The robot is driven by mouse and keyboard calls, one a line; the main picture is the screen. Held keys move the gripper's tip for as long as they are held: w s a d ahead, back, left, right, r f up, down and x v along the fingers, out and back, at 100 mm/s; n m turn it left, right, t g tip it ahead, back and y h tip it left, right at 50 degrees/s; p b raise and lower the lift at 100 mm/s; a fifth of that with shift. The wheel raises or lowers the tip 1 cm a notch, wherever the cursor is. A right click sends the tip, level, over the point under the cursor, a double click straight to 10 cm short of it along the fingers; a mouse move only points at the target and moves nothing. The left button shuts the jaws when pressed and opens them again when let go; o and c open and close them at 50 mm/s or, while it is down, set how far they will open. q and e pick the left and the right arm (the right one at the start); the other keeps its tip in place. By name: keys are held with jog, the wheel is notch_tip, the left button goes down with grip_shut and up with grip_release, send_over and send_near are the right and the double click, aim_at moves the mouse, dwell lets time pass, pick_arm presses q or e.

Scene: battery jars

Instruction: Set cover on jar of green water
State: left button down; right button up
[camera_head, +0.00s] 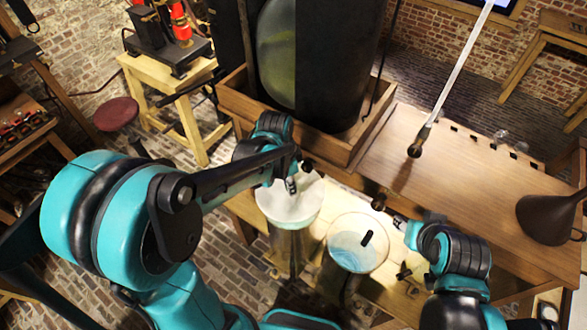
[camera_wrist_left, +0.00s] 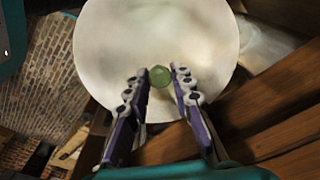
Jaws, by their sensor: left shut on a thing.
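A second jar with a bluish top (camera_head: 352,250) and a dark knob (camera_head: 367,237) stands to the right. My right gripper (camera_head: 379,202) is near that jar, its fingers unclear.
A wooden table (camera_head: 440,200) bears a brown funnel (camera_head: 548,218) at the right. A wooden tray (camera_head: 229,98) with a large dark, green-glassed apparatus (camera_head: 335,65) stands behind the jars. A slanting rod with a dark end (camera_head: 415,150) is near the table's middle.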

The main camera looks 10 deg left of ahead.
pick_arm(q)
jog(key=shift+w+d, duration=0.15)
jog(key=shift+d, duration=0.05)
jog(key=shift+f+b, duration=2.05)
jog(key=shift+f, duration=0.7)
jog(key=shift+a+b, duration=0.1)
jog(key=shift+b, duration=0.2)
jog(key=shift+f, duration=0.2)
jog(key=shift+r, duration=0.3)
jog(key=shift+r+p, duration=0.4)
jog(key=shift+r, duration=0.2)
jog(key=shift+f+b, duration=0.85)
jog(key=shift+b, duration=0.05)
jog(key=shift+r, duration=0.1)
dwell(0.3)
